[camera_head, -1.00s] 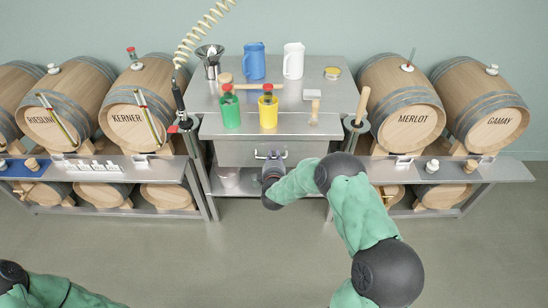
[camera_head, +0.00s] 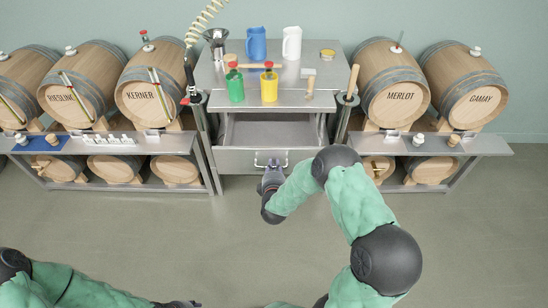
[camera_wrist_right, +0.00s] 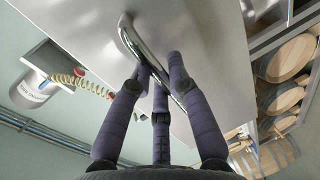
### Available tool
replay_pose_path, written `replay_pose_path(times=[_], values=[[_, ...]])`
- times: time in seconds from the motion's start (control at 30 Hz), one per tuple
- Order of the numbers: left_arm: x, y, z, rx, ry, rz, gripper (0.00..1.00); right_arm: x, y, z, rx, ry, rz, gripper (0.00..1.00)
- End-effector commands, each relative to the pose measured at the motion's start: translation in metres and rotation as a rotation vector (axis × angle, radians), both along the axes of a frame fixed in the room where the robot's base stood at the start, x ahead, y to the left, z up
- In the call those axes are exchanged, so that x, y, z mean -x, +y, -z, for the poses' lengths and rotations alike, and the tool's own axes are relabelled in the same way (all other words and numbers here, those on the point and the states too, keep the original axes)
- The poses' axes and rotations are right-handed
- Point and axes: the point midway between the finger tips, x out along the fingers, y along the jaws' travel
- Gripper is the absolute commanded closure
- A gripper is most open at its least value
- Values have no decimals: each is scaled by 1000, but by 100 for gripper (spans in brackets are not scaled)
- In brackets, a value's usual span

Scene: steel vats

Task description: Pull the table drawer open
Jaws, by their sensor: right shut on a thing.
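The table drawer (camera_head: 246,160) stands pulled out from the steel table (camera_head: 290,89). Its inside (camera_head: 272,131) shows from above and looks empty. My right gripper (camera_head: 271,168) is at the drawer's front, shut on its metal handle (camera_head: 258,163). In the right wrist view the fingers (camera_wrist_right: 162,78) close around the curved bar handle (camera_wrist_right: 130,38), against the drawer's smooth front panel (camera_wrist_right: 95,25). My left arm shows at the bottom left of the head view. The left gripper (camera_head: 182,304) is only partly in view at the bottom edge, and its fingers cannot be made out.
On the table stand a green cup (camera_head: 236,90), a yellow cup (camera_head: 269,88), a blue jug (camera_head: 256,43) and a white jug (camera_head: 291,43). Barrel racks flank it, with shelves (camera_head: 440,148) jutting out. The floor (camera_head: 160,235) in front is clear.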

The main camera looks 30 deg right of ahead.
Motion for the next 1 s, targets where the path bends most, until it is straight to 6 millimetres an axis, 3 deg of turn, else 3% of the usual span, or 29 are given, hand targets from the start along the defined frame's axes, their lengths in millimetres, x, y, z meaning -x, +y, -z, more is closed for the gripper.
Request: replay_pose_path(times=[0.23, 0.67, 0.7, 0.77, 1.0], values=[[0, 0, -9, 0, -1, 0, 60, 21, 13, 0, -1, 1, 0, 100], [0, 0, -9, 0, 0, 0, 60, 24, 15, 1, -1, 1, 0, 100], [0, 0, -9, 0, 0, 0, 60, 24, 15, 1, -1, 2, 0, 71], [0, 0, -9, 0, 0, 0, 60, 24, 15, 1, -1, 1, 0, 57], [0, 0, -9, 0, 0, 0, 60, 23, 14, 0, -1, -1, 0, 57]])
